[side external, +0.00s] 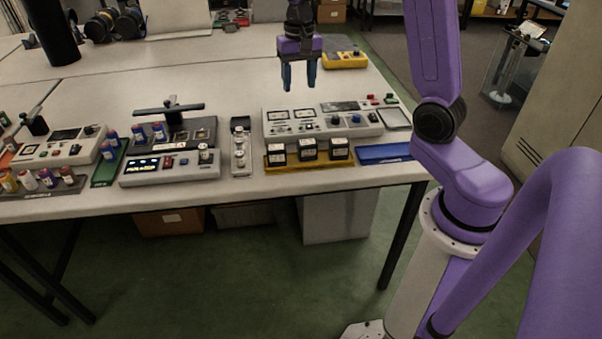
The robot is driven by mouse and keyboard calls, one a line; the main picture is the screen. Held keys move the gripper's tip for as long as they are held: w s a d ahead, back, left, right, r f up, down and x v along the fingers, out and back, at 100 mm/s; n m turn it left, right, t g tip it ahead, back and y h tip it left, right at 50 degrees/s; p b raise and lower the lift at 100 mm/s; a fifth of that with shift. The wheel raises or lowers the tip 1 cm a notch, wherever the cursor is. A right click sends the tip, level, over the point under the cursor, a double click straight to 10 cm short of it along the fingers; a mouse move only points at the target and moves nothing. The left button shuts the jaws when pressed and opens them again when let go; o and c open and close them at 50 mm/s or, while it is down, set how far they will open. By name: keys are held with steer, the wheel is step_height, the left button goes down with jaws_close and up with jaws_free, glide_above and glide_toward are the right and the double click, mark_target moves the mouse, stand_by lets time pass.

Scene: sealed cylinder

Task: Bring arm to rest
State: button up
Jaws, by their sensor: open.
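My gripper (299,79) hangs pointing down near the top middle of the side external view. Its two dark blue fingers are apart, with nothing between them. It is above the white table (225,85), behind the grey control panel in the picture, and touches nothing that I can see. My purple arm stands at the right; the links leading to the gripper run out of the top of the picture.
A grey control panel (290,121) has a yellow tray (277,164) with three black-and-white blocks before it. A blue tray (384,154) lies right. A yellow box (344,60) stands behind. Instruments and vials (46,177) crowd the left. The table's middle back is clear.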

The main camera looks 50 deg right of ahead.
steer(key=s+a+n, duration=1.3)
steer(key=s+a, duration=0.3)
steer(key=s, duration=0.3)
steer(key=s+n, duration=0.6)
steer(key=s, duration=0.4)
steer(key=shift+s+d+f, duration=0.2)
steer(key=shift+d+f, duration=0.1)
steer(key=shift+d, duration=0.15)
